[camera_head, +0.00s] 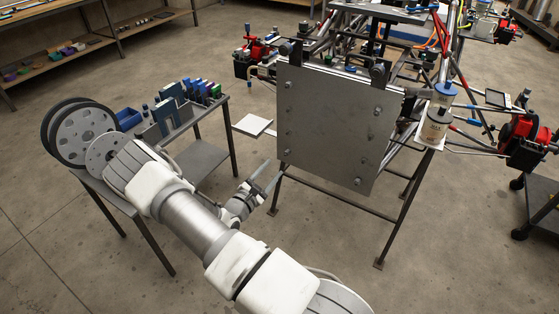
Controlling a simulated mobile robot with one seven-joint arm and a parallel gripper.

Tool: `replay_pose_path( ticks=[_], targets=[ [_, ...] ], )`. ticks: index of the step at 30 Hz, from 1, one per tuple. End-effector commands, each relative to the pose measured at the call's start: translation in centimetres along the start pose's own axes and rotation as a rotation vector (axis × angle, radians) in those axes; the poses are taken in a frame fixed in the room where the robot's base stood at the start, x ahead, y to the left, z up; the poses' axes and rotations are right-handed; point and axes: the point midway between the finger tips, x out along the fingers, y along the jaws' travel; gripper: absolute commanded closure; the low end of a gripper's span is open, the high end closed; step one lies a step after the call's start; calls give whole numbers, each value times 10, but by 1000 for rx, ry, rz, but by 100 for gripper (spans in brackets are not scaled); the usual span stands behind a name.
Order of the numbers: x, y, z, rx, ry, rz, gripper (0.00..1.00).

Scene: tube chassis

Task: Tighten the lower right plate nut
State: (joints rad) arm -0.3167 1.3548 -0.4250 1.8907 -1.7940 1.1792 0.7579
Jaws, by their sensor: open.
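The grey square plate (330,135) hangs upright on the front of the tube chassis. The lower right plate nut (358,181) is a small round metal fastener near the plate's bottom right corner. Similar fasteners show at the upper right (376,111), upper left (289,85) and lower left (287,152). How tight any of them is cannot be seen. My gripper (272,171) is open, just left of the plate's lower left edge, well to the left of the lower right nut. I see nothing between its fingers.
A side table (192,126) with blue bins and upright boxes stands at the left, by my arm. The chassis stand's legs (400,222) rise below and right of the plate. A can (434,128) sits right of the plate. Open floor lies in front.

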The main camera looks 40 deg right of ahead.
Motion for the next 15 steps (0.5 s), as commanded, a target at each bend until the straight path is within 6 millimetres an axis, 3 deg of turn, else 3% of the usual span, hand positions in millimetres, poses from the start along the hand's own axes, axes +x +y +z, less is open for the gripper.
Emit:
replay_pose_path(
  ticks=[6,15],
  targets=[
    [-54,1,0,-1,4,2,48],
    [-96,0,0,0,2,1,48]
  ],
)
